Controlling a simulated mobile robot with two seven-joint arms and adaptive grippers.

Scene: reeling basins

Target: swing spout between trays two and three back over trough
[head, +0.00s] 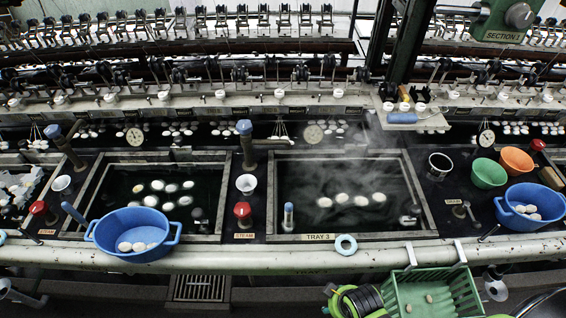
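The spout (268,142) between trays two and three has a blue-topped upright post (248,150). Its short grey arm points right and ends by the back left rim of tray three (350,236), labelled TRAY 3. Tray two (150,238) is the dark basin to the left, with several pale cocoons (172,188) in its water. Tray three also holds several cocoons (342,198), with steam above it. A long dark trough (225,133) with cocoons runs behind the trays. Neither of my grippers is in view.
Between the trays stand a white cup (246,184) and a red steam knob (242,210). Blue basins stand at the front left (132,222) and right (530,192). A second blue-topped post (66,148) stands farther left. A green crate (430,285) hangs off the front rail (220,257).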

